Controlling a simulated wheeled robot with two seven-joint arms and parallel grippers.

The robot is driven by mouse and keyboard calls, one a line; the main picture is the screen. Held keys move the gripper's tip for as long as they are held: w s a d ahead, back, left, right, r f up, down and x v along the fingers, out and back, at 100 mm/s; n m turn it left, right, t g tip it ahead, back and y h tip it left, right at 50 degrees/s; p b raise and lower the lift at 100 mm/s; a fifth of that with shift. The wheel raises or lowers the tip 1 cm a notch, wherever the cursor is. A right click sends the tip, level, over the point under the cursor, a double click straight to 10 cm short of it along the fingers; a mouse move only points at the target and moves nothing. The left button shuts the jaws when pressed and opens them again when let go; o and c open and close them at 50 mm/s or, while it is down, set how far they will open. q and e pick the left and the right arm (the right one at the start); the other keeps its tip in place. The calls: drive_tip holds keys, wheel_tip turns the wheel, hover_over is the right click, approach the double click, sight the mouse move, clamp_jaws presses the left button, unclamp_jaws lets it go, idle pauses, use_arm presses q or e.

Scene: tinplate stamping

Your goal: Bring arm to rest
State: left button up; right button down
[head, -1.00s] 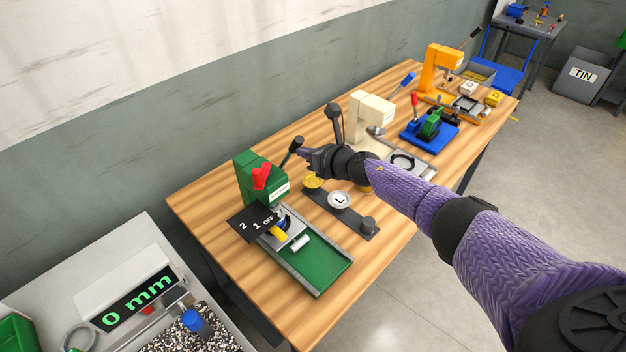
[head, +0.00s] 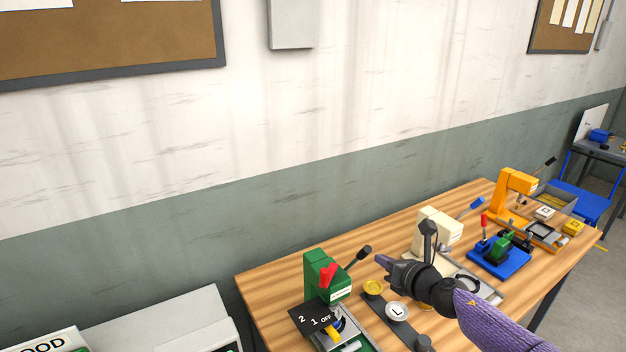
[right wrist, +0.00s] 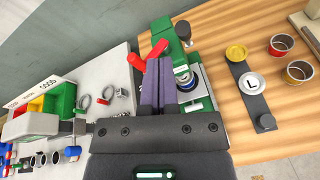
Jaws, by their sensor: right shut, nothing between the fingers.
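My right gripper (head: 382,262) is shut and empty, above the wooden table beside the green press (head: 318,272). A small gap shows between its tips and the black knob (head: 364,251) of that press's lever. In the right wrist view its purple fingers (right wrist: 159,82) lie together, in front of the green press (right wrist: 163,27), and hide part of it. My right arm (head: 495,322) reaches in from the lower right. My left gripper is in neither view.
A dark strip with a gold disc (head: 373,287) and an L disc (head: 398,311) lies below my gripper. A cream press (head: 441,224), a blue-based device (head: 500,262) and an orange press (head: 515,185) stand farther right. The wall (head: 150,220) runs behind the table.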

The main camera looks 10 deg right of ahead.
drive_tip(key=s+a+f+m+h, duration=0.5)
drive_tip(key=s+a+m, duration=0.5)
drive_tip(key=m, duration=0.9)
drive_tip(key=s+f+m+g+y, duration=0.1)
drive_tip(key=s+m+g, duration=1.15)
drive_tip(key=s, duration=1.25)
wheel_tip(320, 180, down, 30)
drive_tip(key=s+m+b, duration=0.1)
drive_tip(key=m+b, duration=0.1)
drive_tip(key=b, duration=1.1)
drive_tip(key=s+d+f+b, duration=0.1)
drive_tip(key=s+f+b, duration=0.5)
drive_tip(key=f, duration=0.7)
drive_tip(key=s+d+f+b, duration=0.2)
drive_tip(key=s+f+b, duration=0.5)
drive_tip(key=f, duration=0.6)
drive_tip(key=shift+s+g, duration=0.35)
drive_tip(key=shift+s, duration=0.6)
